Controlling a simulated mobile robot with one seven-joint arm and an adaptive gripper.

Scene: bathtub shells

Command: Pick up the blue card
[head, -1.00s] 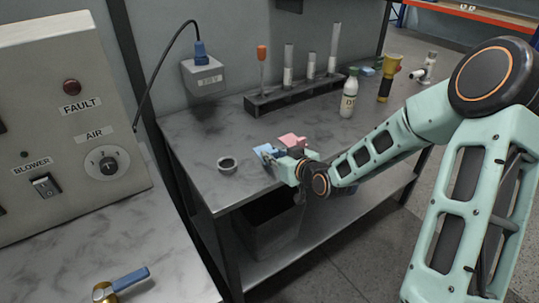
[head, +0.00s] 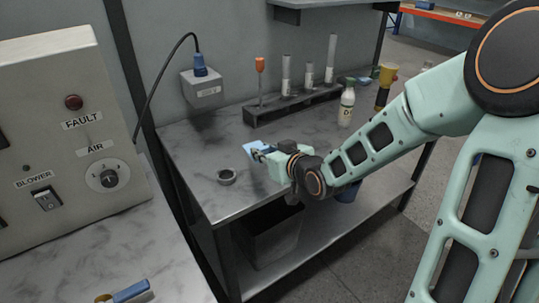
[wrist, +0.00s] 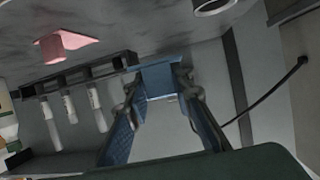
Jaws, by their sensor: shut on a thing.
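The blue card (head: 252,145) is pinched between the fingertips of my gripper (head: 263,153), above the bench in the head view. In the wrist view the card (wrist: 162,77) spans the two blue-padded fingers, and my gripper (wrist: 158,90) is shut on it. The card looks clear of the bench top. Part of it is hidden by the fingertips.
A pink card-like piece (wrist: 66,44) lies on the bench (head: 195,150). A small grey ring (head: 226,177) lies near the bench's left edge. A dark rack (head: 290,108) with tubes and a white bottle (head: 346,105) stand behind. A grey bin (head: 270,235) is below.

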